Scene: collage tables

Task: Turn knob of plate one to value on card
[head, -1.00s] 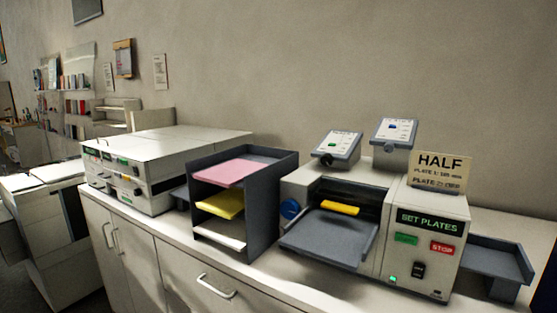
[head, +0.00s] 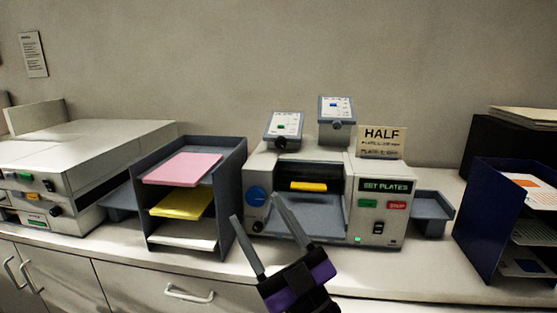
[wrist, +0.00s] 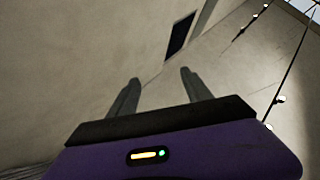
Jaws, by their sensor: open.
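The folding machine (head: 376,225) stands on the counter with a lit "SET PLATES" display (head: 387,186). Two tilted plates sit on its top: a left one (head: 286,122) with a green mark and a higher right one (head: 336,105) with a blue mark. Each has a small dark knob at its lower front edge. My gripper (head: 254,211) is open and empty, in front of the machine's left side and below the plates. The wrist view shows its spread fingers (wrist: 160,88) against bare wall.
A blue dial (head: 256,196) is on the machine's left front. A paper rack (head: 146,231) with pink, yellow and white sheets stands left, beside another machine (head: 95,150). A dark blue rack (head: 478,225) stands right. The wall above the plates is clear.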

